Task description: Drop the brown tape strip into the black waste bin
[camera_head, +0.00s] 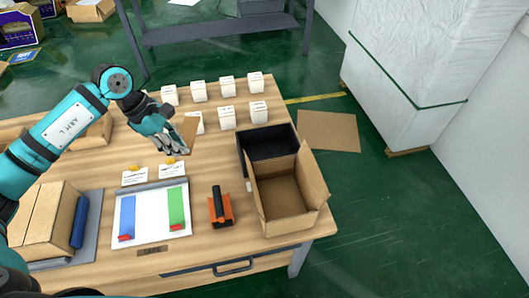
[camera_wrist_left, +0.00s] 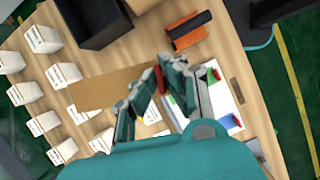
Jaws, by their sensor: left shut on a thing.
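My left gripper (camera_head: 178,146) is shut on the brown tape strip (camera_head: 188,130) and holds it above the table, near the small white boxes. In the left wrist view the strip (camera_wrist_left: 115,89) sticks out to the left from the fingers of the left gripper (camera_wrist_left: 160,82). The black waste bin (camera_head: 262,140) stands on the table to the right of the gripper, behind an open cardboard box. In the left wrist view the bin (camera_wrist_left: 92,24) is at the top, apart from the strip. My right gripper is in neither view.
The open cardboard box (camera_head: 314,180) stands against the bin's front. An orange and black tape dispenser (camera_head: 221,208), a white tray (camera_head: 151,212) with blue and green strips and a closed carton (camera_head: 42,214) are nearer. Several small white boxes (camera_head: 227,118) stand at the back.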

